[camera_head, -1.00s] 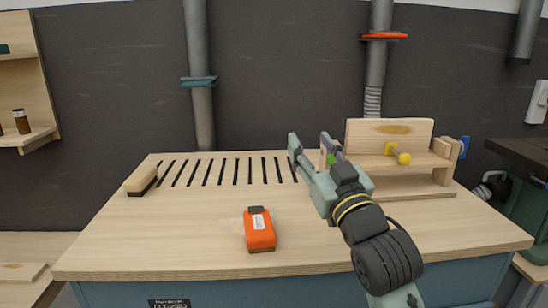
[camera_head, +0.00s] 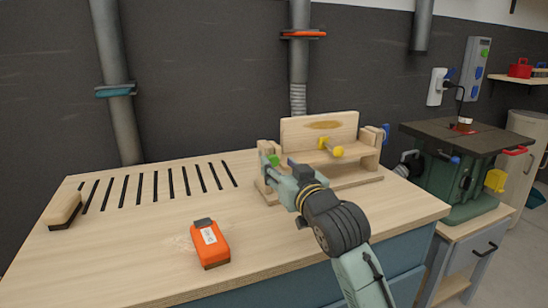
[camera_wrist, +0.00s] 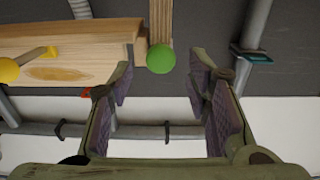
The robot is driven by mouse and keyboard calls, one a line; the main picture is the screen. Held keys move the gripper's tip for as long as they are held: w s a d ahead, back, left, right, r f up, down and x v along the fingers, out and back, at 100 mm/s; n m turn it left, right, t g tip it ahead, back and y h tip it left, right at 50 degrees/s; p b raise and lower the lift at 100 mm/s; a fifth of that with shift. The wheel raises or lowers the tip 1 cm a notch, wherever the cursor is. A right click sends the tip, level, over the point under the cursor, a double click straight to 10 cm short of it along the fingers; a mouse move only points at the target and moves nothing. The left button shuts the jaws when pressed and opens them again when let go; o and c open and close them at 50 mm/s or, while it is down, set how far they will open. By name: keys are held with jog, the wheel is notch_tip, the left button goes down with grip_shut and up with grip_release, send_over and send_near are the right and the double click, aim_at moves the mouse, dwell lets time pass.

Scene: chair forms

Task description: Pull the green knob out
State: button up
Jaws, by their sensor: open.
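The green knob (camera_head: 273,160) is a small round ball at the left end of a wooden chair-like form (camera_head: 318,130). In the wrist view the green knob (camera_wrist: 160,59) sits near the middle, at the end of a wooden upright, in line with the gap between my fingers. My gripper (camera_head: 277,168) is open and close to the knob, with its fingers partly covering that end of the form. In the wrist view both fingers of my gripper (camera_wrist: 163,85) are spread with nothing clamped between them. I cannot tell how deep the knob is between them.
A yellow knob (camera_head: 338,152) sticks out of the form's front, and a blue knob (camera_head: 386,132) is at its right end. An orange box-shaped item (camera_head: 210,245) and a brush (camera_head: 63,210) lie on the slotted bench (camera_head: 130,258). A green machine (camera_head: 455,170) stands right.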

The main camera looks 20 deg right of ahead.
aim_at(274, 161)
jog(key=shift+w+a, duration=0.1)
jog(key=shift+w, duration=1.55)
grip_shut()
